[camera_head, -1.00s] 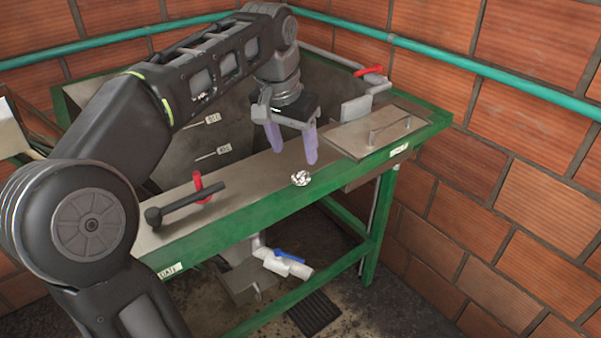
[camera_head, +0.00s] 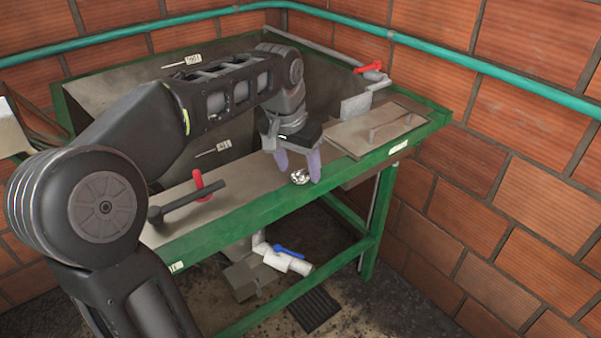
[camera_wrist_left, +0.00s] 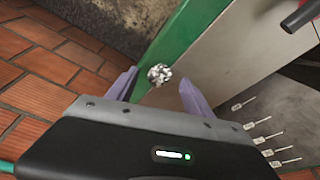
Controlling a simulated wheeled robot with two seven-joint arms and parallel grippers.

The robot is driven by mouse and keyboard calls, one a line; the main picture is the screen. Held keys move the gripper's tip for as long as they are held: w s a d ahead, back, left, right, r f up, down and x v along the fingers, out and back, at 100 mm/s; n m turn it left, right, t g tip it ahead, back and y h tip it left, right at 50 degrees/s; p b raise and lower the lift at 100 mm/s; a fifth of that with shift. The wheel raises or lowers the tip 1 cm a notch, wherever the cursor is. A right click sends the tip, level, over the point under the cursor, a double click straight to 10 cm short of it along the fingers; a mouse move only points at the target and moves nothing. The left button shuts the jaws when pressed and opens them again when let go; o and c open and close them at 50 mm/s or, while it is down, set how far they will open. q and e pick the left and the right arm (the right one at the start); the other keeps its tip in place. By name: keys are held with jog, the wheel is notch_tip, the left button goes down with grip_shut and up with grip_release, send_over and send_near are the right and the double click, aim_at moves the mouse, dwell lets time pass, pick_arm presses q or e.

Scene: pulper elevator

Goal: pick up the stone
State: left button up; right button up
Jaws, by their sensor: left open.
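The stone (camera_head: 300,176) is a small, pale, rough lump on the metal top near the green front edge of the bench. It also shows in the left wrist view (camera_wrist_left: 159,75), between and a little beyond the fingertips. My left gripper (camera_head: 299,172) is open, its purple fingers pointing down around the stone, with one finger to each side in the head view. In the left wrist view its fingers (camera_wrist_left: 160,88) are spread wide with nothing between them touching the stone. My right gripper is not in view.
The green-framed bench (camera_head: 255,220) has a dark lever with a red handle (camera_head: 200,186) at left and a lidded plate with a handle (camera_head: 375,132) at right. A red-handled valve (camera_head: 369,68) is behind. A blue-handled valve (camera_head: 288,252) sits below. Brick walls enclose the corner.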

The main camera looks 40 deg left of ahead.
pick_arm(q)
jog(key=shift+x, duration=0.8)
jog(key=shift+c, duration=0.2)
grip_shut()
